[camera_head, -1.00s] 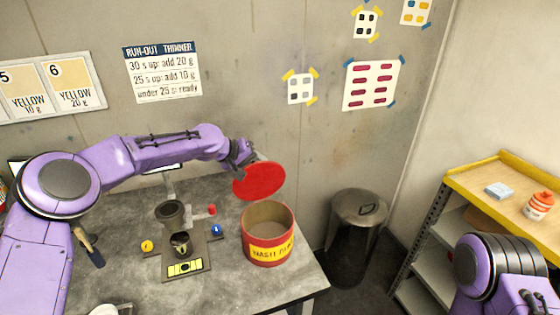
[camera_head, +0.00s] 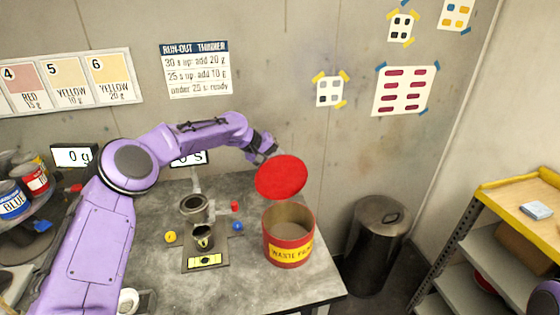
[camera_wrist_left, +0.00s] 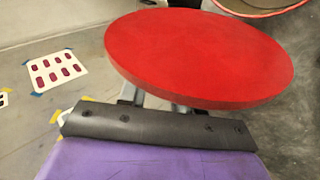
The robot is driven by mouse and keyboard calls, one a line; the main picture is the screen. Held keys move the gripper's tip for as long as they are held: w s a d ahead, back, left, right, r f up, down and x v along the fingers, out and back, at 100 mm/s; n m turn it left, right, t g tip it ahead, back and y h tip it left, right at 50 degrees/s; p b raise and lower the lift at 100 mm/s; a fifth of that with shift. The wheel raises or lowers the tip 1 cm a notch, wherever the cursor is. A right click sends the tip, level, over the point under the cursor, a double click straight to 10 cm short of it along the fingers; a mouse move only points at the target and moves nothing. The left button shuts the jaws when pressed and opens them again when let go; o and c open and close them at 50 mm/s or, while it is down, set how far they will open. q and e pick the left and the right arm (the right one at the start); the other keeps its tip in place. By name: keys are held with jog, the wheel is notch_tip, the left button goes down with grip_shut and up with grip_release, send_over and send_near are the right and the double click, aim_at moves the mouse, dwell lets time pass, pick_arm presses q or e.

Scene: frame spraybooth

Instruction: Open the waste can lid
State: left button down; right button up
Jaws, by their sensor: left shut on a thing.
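The red waste can (camera_head: 289,255), with a yellow label, stands on the grey bench near its right end. Its top is open and I see into it. The round red lid (camera_head: 281,178) is tilted above and behind the can's rim, apart from it. My left gripper (camera_head: 264,155) is shut on the lid at its far left edge; the fingertips are mostly hidden. In the left wrist view the lid (camera_wrist_left: 200,58) fills the upper middle, with the gripper (camera_wrist_left: 158,100) behind it. My right gripper is not in view.
A cup stand with a small cup (camera_head: 203,238) and yellow, red and blue knobs stands left of the can. A metal bin (camera_head: 377,250) stands on the floor to the right, beside a yellow-topped shelf (camera_head: 510,200). Paint tins (camera_head: 32,180) are at far left.

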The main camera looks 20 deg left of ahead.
pick_arm(q)
jog(key=c, duration=0.9)
grip_release()
jog(key=shift+d, duration=0.15)
jog(key=shift+o, duration=0.2)
jog(key=shift+s+d, duration=0.1)
jog(key=b+v, duration=0.3)
jog(key=v, duration=0.7)
jog(key=shift+r, duration=0.2)
